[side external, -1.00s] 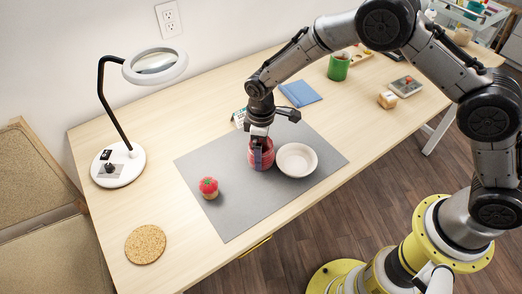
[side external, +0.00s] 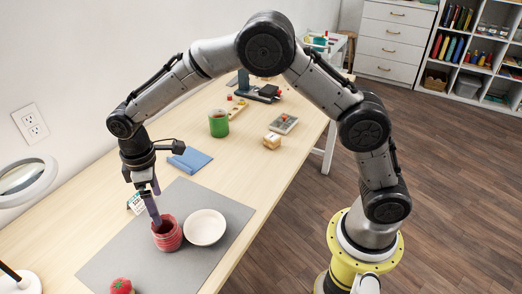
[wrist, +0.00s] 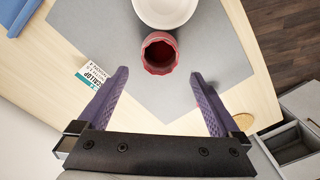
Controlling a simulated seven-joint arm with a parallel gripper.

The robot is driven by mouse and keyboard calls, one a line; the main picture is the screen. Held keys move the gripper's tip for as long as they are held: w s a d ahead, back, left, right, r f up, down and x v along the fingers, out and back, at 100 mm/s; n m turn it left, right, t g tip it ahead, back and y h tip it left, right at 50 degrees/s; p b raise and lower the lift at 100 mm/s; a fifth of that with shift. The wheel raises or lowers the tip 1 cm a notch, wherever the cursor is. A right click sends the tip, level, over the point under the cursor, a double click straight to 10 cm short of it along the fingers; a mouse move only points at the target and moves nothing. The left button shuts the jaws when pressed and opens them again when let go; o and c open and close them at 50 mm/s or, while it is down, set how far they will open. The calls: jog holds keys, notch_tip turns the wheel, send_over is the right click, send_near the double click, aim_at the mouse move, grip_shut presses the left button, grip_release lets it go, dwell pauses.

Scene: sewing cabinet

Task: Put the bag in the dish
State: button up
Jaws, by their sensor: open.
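The bag (side external: 168,238) looks like a red, ribbed, open-topped pouch. It stands upright on the grey mat, just left of the white dish (side external: 205,227). The dish is round, shallow and empty. My gripper (side external: 151,205) is open over the bag, and one finger overlaps the bag's rim in the side view. In the wrist view, the bag (wrist: 150,62) is ahead of the open purple fingers (wrist: 160,76), with nothing between them. The dish (wrist: 165,12) is beyond it, cut off by the top edge. Whether a finger touches the bag cannot be told.
A red pincushion (side external: 121,286) is at the mat's near left. A magnifier lamp (side external: 22,178) stands at left. Bare mat (side external: 120,245) lies left of the bag.

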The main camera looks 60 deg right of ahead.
jog(key=s+d+r+m+t, duration=0.35)
jog(key=s+d+r, duration=0.8)
jog(key=r, duration=0.45)
jog(key=s+d+m+t, duration=0.1)
jog(key=s+d+m, duration=0.1)
jog(key=s, duration=0.6)
jog(key=s+d+m+t, duration=0.1)
jog(key=s+d+m, duration=0.2)
jog(key=s, duration=0.6)
jog(key=shift+s+d, duration=0.25)
jog(key=shift+d, duration=0.45)
jog(key=shift+m, duration=0.25)
